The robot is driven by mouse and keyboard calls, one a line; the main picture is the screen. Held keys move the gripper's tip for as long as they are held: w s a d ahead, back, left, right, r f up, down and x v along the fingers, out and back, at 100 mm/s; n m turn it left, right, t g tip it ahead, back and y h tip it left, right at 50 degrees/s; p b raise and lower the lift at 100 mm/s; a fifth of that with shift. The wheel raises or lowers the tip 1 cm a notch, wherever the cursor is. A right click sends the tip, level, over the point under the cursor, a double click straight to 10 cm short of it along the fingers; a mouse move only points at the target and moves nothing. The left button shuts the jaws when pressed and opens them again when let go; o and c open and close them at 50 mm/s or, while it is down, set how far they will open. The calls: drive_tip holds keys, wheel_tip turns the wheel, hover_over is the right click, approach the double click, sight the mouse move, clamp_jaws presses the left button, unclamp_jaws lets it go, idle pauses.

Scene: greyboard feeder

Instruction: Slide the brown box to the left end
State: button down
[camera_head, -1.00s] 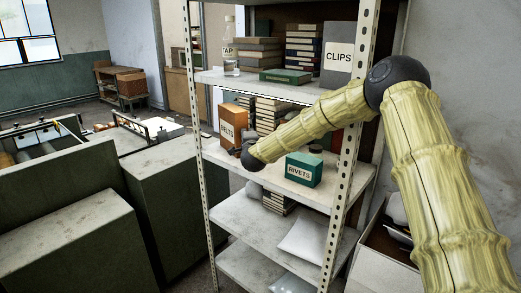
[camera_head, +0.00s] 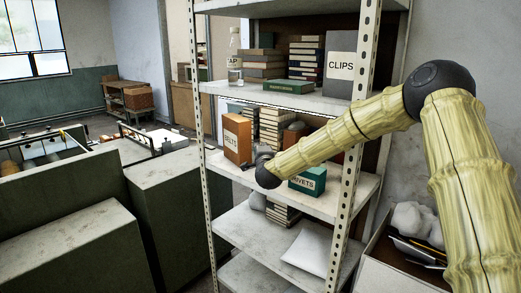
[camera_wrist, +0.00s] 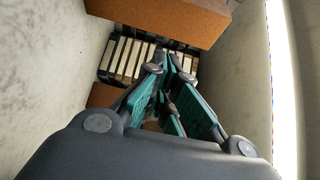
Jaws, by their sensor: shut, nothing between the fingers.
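In the wrist view a brown box face (camera_wrist: 165,15), apparently the same box, fills the top. My gripper (camera_wrist: 172,62) is shut and empty, its teal-padded fingers together below that box in the picture. In the head view my gripper is mostly hidden by my forearm, just right of and in front of the box. I cannot tell whether it touches the box.
A stack of books (camera_head: 272,125) stands right of the brown box; its spines (camera_wrist: 130,58) show in the wrist view. A teal RIVETS box (camera_head: 309,182) sits partly behind my arm. The upper shelf (camera_head: 290,100) roofs the space. The left post (camera_head: 209,190) stands close by.

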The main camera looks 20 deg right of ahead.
drive_tip(key=s+a+b, duration=0.1)
drive_tip(key=s, duration=0.5)
drive_tip(key=shift+s+a, duration=0.15)
drive_tip(key=shift+a, duration=0.05)
drive_tip(key=shift+f, duration=0.1)
